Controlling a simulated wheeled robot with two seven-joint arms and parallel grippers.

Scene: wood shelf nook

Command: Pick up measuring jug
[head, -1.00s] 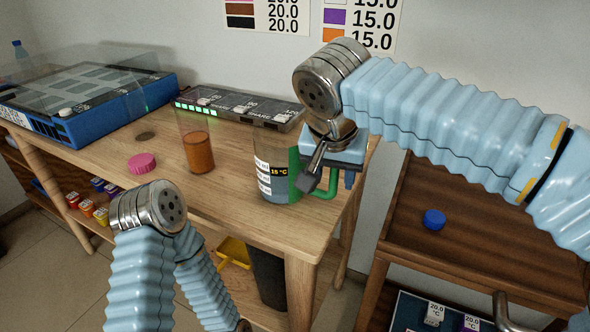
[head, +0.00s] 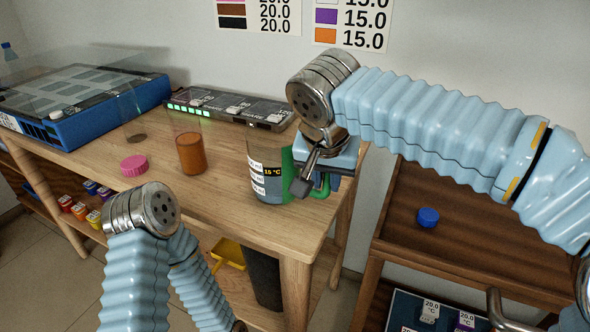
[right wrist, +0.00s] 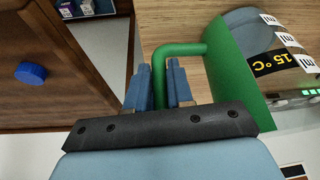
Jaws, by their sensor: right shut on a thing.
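The measuring jug (head: 268,174) stands upright at the right end of the wooden table (head: 228,217). It has white and black labels, one reading 15 °C, and a green side with a green handle. My right gripper (head: 318,186) is shut on the handle from the right. In the right wrist view the two blue fingers (right wrist: 160,88) sit on either side of the green handle (right wrist: 180,50), and the jug (right wrist: 262,65) is at the right. My left arm is at the lower left of the head view; its gripper fingers are not visible.
A glass with orange-brown contents (head: 190,152) and a pink lid (head: 134,165) stand left of the jug. A dark charger strip (head: 230,108) lies behind it. A blue case (head: 80,105) is at the far left. A blue cap (head: 428,217) lies on the brown shelf at right.

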